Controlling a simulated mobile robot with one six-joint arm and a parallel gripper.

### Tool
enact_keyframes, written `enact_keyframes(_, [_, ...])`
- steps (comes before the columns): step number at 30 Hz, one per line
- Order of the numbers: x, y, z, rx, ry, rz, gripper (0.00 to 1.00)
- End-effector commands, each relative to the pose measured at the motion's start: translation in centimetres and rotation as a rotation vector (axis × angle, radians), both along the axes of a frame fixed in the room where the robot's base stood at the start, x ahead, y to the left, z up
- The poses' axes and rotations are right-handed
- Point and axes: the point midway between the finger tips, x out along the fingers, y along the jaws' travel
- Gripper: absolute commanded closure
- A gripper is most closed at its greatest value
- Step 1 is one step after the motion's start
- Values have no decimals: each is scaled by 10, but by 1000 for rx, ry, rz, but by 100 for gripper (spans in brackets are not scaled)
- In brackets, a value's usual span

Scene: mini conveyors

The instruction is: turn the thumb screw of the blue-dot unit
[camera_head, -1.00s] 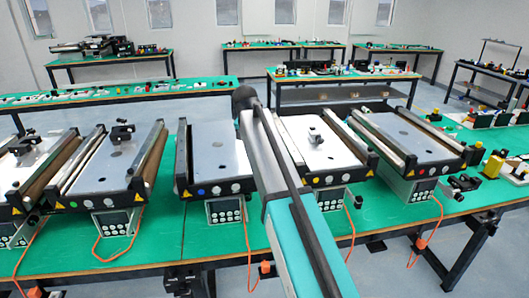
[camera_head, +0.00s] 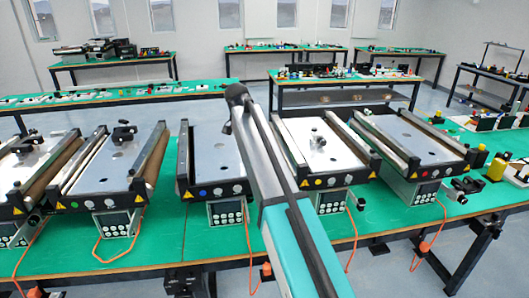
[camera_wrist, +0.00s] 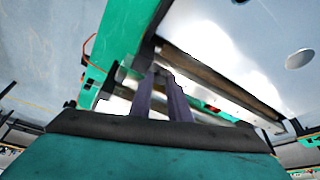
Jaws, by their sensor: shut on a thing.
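Several mini conveyor units stand in a row in the head view, each with small coloured dots on its black front plate. My arm crosses in front of the row and hides my gripper in the head view. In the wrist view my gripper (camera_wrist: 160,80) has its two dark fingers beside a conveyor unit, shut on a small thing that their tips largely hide. I take it to be the thumb screw, but its shape does not show clearly.
The units stand on a green table (camera_head: 160,243), close together with narrow gaps. Keypad boxes (camera_head: 226,212) hang at their fronts, with orange cables in front. A yellow item (camera_head: 497,167) stands at the right. More tables stand behind.

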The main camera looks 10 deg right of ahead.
Motion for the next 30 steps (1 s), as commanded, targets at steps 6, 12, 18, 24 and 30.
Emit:
enact_keyframes(6, [2,-2,2,-3,-7,0,70])
enact_keyframes(12, [1,-1,1,-2,-3,1,65])
enact_keyframes(18, [0,-1,1,-1,-2,0,65])
enact_keyframes(24, [-1,3,10,-1,-3,1,65])
enact_keyframes(30, [-4,11,30,-1,-3,1,65])
